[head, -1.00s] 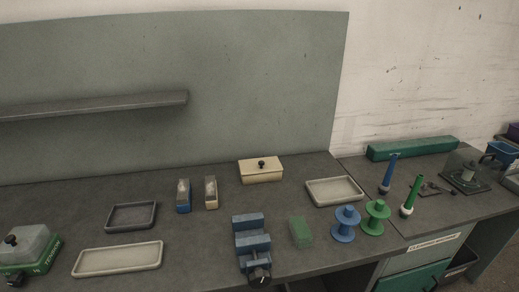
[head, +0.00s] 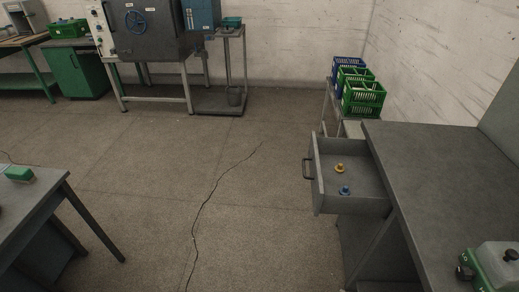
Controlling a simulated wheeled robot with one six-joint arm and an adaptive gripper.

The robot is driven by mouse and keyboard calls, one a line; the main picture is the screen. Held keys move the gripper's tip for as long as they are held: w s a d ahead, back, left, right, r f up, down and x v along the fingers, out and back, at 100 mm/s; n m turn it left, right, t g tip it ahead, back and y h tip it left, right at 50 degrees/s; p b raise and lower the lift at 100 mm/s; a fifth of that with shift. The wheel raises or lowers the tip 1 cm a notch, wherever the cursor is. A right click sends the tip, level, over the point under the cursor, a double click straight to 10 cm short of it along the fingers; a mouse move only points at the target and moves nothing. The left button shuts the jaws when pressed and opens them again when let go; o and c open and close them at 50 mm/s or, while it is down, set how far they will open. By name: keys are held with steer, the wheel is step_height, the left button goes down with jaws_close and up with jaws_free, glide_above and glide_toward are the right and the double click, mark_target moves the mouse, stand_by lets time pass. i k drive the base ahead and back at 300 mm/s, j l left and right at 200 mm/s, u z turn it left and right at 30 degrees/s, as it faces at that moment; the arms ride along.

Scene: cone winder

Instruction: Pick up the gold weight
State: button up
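The gold weight (head: 339,168) is a small yellow knobbed piece. It stands in the open grey drawer (head: 324,197) at the right of the head view, towards the back of the drawer floor. A similar small blue weight (head: 345,190) stands just in front of it, apart from it. The drawer is pulled out from under the grey workbench, with its dark handle on the left side. My gripper does not show in this view.
The grey workbench top (head: 440,180) at right is mostly clear, with a green-based box (head: 490,268) at its near corner. Green and blue crates (head: 362,92) stand behind. A dark machine (head: 150,32) stands at the back. Cracked floor (head: 200,190) is open left of the drawer.

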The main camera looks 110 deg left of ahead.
mark_target(339, 168)
steer(key=u, duration=2.55)
